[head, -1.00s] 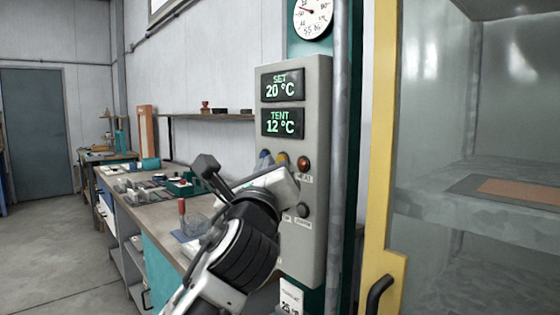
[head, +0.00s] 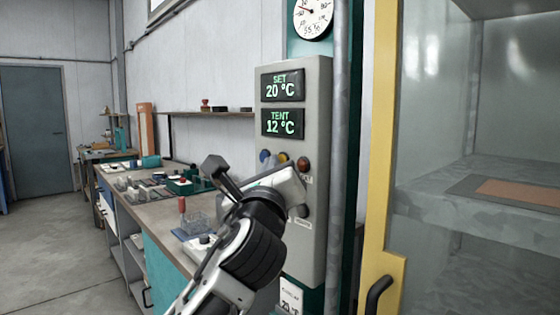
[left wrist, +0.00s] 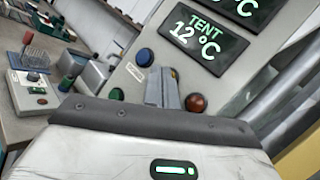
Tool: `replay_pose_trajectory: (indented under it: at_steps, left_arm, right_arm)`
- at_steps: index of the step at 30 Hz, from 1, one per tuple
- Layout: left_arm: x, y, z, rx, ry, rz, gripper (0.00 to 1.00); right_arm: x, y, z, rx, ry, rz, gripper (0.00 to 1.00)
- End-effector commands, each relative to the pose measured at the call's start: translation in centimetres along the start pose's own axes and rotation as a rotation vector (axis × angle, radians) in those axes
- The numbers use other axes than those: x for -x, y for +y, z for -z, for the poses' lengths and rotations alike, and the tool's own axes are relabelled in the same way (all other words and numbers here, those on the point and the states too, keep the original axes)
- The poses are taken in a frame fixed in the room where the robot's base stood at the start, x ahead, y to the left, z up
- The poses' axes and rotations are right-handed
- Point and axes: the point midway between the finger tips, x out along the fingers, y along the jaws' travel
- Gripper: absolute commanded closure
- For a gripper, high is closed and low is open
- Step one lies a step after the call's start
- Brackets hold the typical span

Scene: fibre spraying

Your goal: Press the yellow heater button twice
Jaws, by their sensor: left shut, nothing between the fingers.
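The grey control panel (head: 312,120) stands upright and shows SET 20 °C and TENT 12 °C. The yellow button (head: 283,158) sits between a blue button (head: 265,156) and a red one (head: 303,164). My left gripper (head: 286,176) is in front of the panel, just below the yellow button in the head view. In the left wrist view its shut, empty fingers (left wrist: 162,87) point at the panel. They hide most of the yellow button (left wrist: 174,73) there. I cannot tell whether the fingertips touch it. My right gripper is not in view.
A green button (left wrist: 117,94) and a black knob (head: 303,211) are also on the panel. A workbench (head: 150,210) with small items stands to the left. A metal pipe (head: 342,120) and a yellow-framed cabinet (head: 381,150) stand to the right.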

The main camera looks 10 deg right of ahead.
Motion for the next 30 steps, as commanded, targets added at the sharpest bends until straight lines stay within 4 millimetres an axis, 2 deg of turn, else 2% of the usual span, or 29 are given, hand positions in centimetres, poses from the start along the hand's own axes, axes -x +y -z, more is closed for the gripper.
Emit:
replay_pose_trajectory:
  at_steps: [20, 30]
  left_arm:
    - [-0.2, -0.2, 0.2, -0.001, 0.000, 0.001, 1.00]
    - [0.8, 0.5, -0.6, -0.001, 0.001, 0.001, 1.00]
  right_arm:
    - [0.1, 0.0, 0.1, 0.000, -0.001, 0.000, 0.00]
    - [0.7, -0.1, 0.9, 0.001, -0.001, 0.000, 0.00]
